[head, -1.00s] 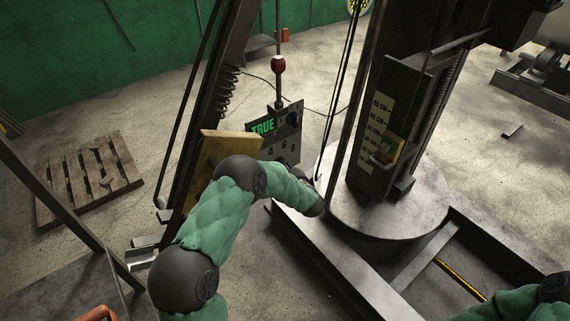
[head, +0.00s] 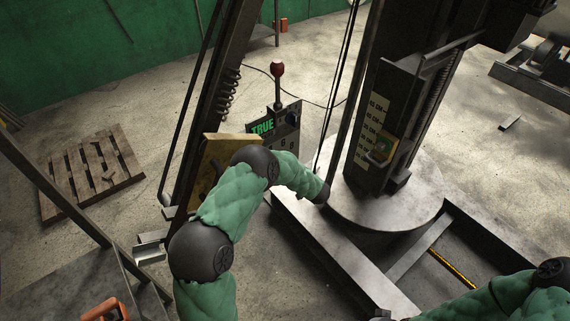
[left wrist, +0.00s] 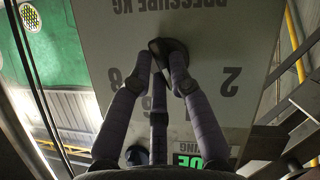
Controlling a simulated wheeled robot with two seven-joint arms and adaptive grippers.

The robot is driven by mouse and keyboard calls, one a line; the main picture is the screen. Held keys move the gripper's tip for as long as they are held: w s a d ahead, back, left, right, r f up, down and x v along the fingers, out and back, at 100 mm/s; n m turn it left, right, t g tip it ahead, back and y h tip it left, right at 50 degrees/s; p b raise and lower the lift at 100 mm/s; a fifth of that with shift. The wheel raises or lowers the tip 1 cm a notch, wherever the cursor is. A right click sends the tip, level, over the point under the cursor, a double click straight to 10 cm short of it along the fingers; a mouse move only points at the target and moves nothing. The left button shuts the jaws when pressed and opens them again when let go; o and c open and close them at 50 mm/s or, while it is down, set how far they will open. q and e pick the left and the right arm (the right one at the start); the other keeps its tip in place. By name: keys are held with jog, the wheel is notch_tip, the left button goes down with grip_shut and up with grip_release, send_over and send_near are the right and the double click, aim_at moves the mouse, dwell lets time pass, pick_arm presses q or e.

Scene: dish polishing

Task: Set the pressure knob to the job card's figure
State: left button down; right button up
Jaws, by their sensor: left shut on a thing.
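In the left wrist view the pale pressure panel (left wrist: 218,50) appears upside down, marked PRESSURE KG, with figures 8, 6 and 2 showing. The black pressure knob (left wrist: 172,47) sits at its middle. My left gripper (left wrist: 165,65) is shut on the knob, and its fingers hide part of the dial and the knob's pointer. In the head view the control box (head: 278,124) shows a green TRUE display, and my left arm covers much of its lower part. My left fingers are hidden there. I cannot make out a job card figure. My right gripper is out of the picture.
A red-topped lever (head: 278,70) stands above the box. A round metal base (head: 390,215) carries a dark column with a CM scale (head: 370,130) to the right. A slanted beam bears a yellowish board (head: 225,150). A wooden pallet (head: 90,170) lies left.

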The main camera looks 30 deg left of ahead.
pick_arm(q)
jog(key=c, duration=1.1)
grip_release()
jog(key=shift+c, duration=0.2)
jog(key=v, duration=1.2)
jog(key=shift+f, duration=0.1)
